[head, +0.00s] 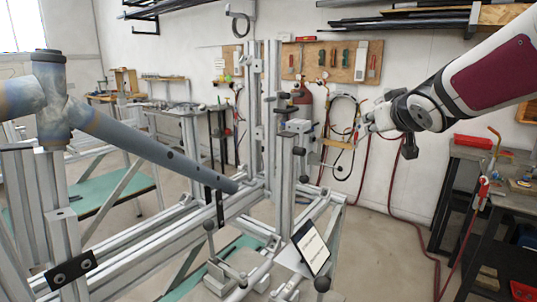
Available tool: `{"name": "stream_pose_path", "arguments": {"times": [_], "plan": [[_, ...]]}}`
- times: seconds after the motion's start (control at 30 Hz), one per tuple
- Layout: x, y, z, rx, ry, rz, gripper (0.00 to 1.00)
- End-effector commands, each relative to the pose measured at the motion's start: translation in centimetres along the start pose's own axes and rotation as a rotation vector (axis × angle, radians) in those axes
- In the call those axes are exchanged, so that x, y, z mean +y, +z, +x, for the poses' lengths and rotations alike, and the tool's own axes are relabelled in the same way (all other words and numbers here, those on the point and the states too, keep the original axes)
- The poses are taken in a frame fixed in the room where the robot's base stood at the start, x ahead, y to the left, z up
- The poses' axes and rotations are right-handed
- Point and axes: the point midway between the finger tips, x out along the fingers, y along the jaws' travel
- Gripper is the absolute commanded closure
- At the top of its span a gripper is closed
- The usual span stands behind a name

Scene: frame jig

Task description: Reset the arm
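My arm (490,80) reaches in from the upper right, with a white and dark red link. My gripper (358,130) is at its end, in front of the back wall and to the right of the frame jig's upright posts (275,120). It is small against the hoses behind it, so I cannot tell whether its fingers are open or shut. I see nothing clearly held in it. The aluminium frame jig (150,235) fills the left and middle. A grey-blue tube frame (150,140) lies across it, sloping down to the right.
A tablet (311,248) is mounted at the jig's front right. A dark workbench (490,195) with a red case (478,142) and tools stands at the right. A tool board (332,62) and hoses (390,185) hang on the wall. Floor (390,255) between jig and workbench is mostly clear.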

Motion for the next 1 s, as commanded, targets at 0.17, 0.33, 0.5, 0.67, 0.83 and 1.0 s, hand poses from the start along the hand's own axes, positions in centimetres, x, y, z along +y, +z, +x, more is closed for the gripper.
{"name": "stream_pose_path", "arguments": {"times": [0.17, 0.33, 0.5, 0.67, 0.83, 1.0], "plan": [[0.0, 5.1, -9.3, -0.219, 0.072, 0.052, 0.71], [-2.0, 12.1, -18.3, -0.458, 0.055, 0.101, 0.71], [-5.2, 18.5, -26.3, -0.666, -0.032, 0.134, 0.71], [-7.6, 22.2, -31.2, -0.789, -0.115, 0.146, 0.71], [-8.6, 23.7, -33.1, -0.84, -0.154, 0.149, 0.71], [-8.7, 23.8, -33.1, -0.843, -0.155, 0.149, 0.71]]}}
